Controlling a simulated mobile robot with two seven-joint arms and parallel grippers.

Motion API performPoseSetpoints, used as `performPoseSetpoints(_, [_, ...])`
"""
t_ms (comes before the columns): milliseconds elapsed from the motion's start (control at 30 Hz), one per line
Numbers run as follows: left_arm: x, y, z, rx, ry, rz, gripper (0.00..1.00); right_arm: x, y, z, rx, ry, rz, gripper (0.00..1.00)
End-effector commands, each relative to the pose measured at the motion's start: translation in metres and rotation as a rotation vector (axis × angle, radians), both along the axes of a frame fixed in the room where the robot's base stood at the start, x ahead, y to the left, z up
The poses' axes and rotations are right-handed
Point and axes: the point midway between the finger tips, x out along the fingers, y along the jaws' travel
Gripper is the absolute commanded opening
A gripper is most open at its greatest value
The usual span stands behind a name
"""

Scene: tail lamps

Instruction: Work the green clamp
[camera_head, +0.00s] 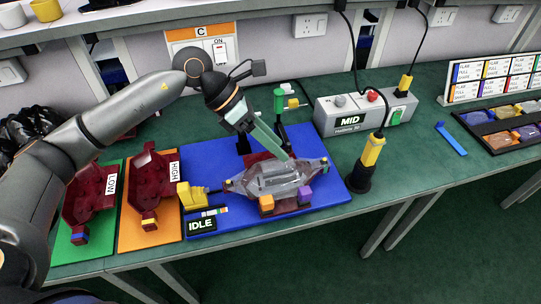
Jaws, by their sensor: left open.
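The green clamp (279,98) stands at the back of the blue board (330,203), its green handle upright on a dark post. A clear grey lamp housing (275,178) lies on a dark red fixture on the board, in front of the clamp. My left gripper (283,151) comes in from the upper left, its pale green fingers pointing down and right over the housing's back edge. It is open, though the gap between its fingers is hard to see. It is left of and in front of the clamp handle, apart from it. My right gripper is not in view.
Dark red holders stand on the LOW green board (75,252) and HIGH orange board (130,238) at left. A blue strip (450,139) lies on open bench.

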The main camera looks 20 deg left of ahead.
Motion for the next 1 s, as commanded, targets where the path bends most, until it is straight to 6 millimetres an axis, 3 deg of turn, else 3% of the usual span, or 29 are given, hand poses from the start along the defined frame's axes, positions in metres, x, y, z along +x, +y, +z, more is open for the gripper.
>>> performPoseSetpoints(767, [-0.003,-0.01,0.0,-0.045,0.013,0.001,0.62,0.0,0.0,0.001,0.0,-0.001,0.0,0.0])
performPoseSetpoints(867, [-0.007,-0.029,0.005,-0.133,0.018,0.005,0.62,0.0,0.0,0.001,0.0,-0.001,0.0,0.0])
performPoseSetpoints(1000, [-0.019,-0.083,0.032,-0.435,0.056,0.052,0.62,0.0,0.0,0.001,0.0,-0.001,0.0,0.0])
